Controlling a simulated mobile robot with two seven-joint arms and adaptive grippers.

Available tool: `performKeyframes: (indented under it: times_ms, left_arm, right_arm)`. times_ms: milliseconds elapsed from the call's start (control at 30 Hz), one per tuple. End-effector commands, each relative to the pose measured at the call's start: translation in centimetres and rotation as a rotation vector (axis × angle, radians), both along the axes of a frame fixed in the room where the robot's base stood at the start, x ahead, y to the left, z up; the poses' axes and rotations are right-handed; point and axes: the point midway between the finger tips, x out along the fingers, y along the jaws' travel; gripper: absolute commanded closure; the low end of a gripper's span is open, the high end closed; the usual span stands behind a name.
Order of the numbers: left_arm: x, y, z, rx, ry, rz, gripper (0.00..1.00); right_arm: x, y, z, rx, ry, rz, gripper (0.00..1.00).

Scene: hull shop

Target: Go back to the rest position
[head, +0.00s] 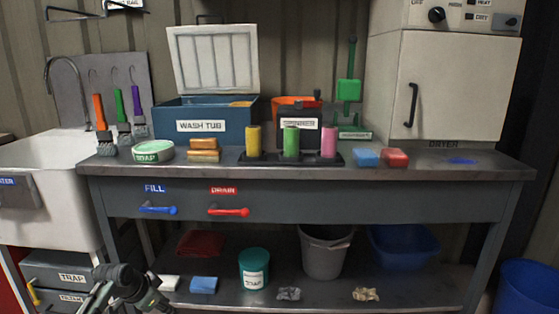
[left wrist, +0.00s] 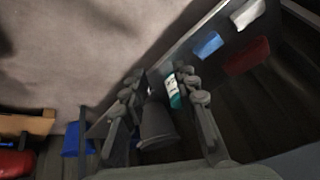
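My left gripper (left wrist: 160,84) shows in the left wrist view with its two fingers spread apart and nothing between them. Beyond the fingers, and apart from them, are the grey bucket (left wrist: 157,123) and the teal soap tub (left wrist: 173,91). In the head view a dark part of my left arm shows at the lower left, in front of the bench's lower shelf; its fingers are hard to make out there. My right gripper is in neither view.
The bench top (head: 300,170) holds a blue wash tub (head: 173,113), brushes, sponges and coloured cylinders. The lower shelf holds a teal soap tub (head: 254,268), grey bucket (head: 325,252) and blue basin (head: 405,247). A white sink (head: 45,215) stands left, a dryer (head: 455,85) right.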

Motion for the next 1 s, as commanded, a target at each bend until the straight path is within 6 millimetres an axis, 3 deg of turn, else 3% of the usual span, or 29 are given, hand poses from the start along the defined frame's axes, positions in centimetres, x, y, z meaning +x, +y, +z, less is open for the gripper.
performKeyframes:
  times_ms: [33,100,167,300,433,500,600,767,1000]
  left_arm:
    - [-2.7,-0.4,-3.6,0.002,0.038,0.039,0.71]
    - [-6.3,-0.7,-7.7,0.010,0.079,0.101,0.71]
    - [-9.6,-0.9,-11.0,0.018,0.111,0.152,0.71]
    - [-18.2,-1.5,-17.5,0.040,0.178,0.271,0.71]
    - [-26.5,-1.9,-21.9,0.063,0.229,0.372,0.71]
    - [-30.4,-2.0,-23.5,0.075,0.247,0.417,0.71]
    - [-34.9,-2.2,-24.9,0.087,0.266,0.467,0.71]
    - [-38.4,-2.3,-25.7,0.098,0.278,0.507,0.71]
    - [-38.9,-2.3,-25.8,0.099,0.280,0.513,0.71]
  right_arm:
    - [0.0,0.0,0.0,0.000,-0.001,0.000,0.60]
    - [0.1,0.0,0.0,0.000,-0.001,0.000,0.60]
    - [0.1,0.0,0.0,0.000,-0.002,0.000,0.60]
    - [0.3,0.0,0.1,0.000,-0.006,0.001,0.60]
    - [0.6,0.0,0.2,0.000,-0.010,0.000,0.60]
    - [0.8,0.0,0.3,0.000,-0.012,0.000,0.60]
    - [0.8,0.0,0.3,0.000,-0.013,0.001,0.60]
    - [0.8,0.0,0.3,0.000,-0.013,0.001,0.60]
    - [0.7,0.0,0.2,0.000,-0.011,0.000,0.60]
